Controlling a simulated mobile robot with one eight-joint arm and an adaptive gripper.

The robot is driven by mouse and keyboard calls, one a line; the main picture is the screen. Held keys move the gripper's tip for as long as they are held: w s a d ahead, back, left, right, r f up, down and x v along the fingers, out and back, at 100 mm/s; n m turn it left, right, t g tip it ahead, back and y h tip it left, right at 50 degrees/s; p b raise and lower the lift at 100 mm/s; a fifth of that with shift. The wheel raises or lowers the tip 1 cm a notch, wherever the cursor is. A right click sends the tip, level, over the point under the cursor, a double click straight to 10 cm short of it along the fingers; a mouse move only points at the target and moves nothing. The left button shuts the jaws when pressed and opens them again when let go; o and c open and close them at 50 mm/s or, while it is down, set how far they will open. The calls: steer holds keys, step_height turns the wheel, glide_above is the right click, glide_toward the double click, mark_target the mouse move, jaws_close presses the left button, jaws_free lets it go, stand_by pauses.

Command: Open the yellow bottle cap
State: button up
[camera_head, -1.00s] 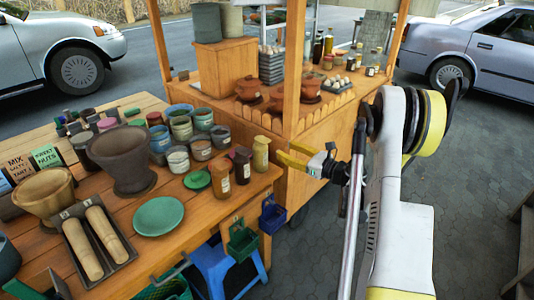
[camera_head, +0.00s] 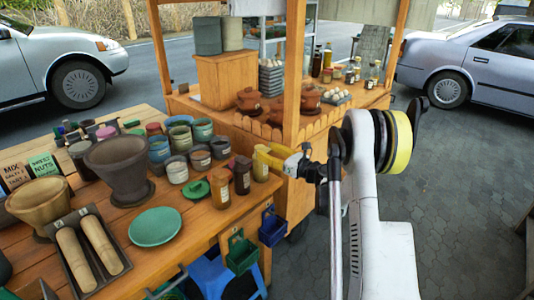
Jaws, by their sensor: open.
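The yellow bottle (camera_head: 261,171) stands upright near the right end of the wooden table, at the right of a row with a dark brown bottle and a red-brown jar.
The dark brown bottle (camera_head: 242,174) and the red-brown jar (camera_head: 220,188) stand close to the left. A green plate (camera_head: 156,228) and a large clay mortar (camera_head: 122,168) are farther left. A second wooden stall (camera_head: 285,190) with a post stands close behind the gripper.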

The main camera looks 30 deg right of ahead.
steer(key=shift+c, duration=0.5)
jaws_close()
